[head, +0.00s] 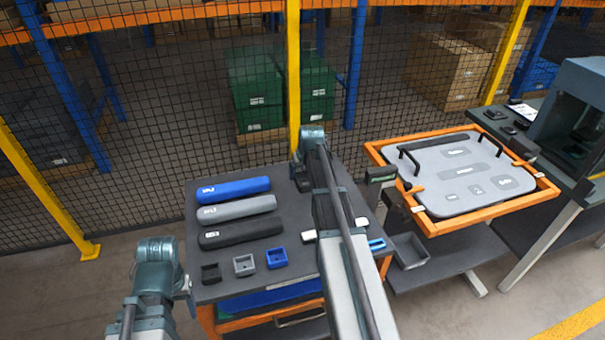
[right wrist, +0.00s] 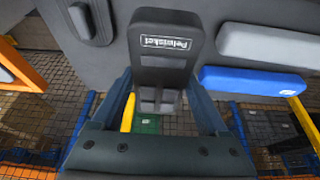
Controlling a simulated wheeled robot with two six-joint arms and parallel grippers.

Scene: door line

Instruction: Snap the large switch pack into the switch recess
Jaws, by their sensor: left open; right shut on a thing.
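In the right wrist view, my right gripper (right wrist: 158,105) is shut on a dark switch pack (right wrist: 165,55) with a white-lettered label and small blocks at its lower end. The grey door panel (head: 430,165) lies in an orange frame at right. It has several dark patches; I cannot tell which is the switch recess. My left gripper (head: 160,265) is at the table's left edge, its fingers largely hidden.
The dark table (head: 205,290) holds blue (head: 234,190), grey (head: 236,207) and black (head: 238,233) long pieces, plus black (head: 211,273), grey (head: 244,265) and blue (head: 276,257) small cups. A black handle (head: 410,160) rises from the panel. A grey bin (head: 410,252) sits below the frame.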

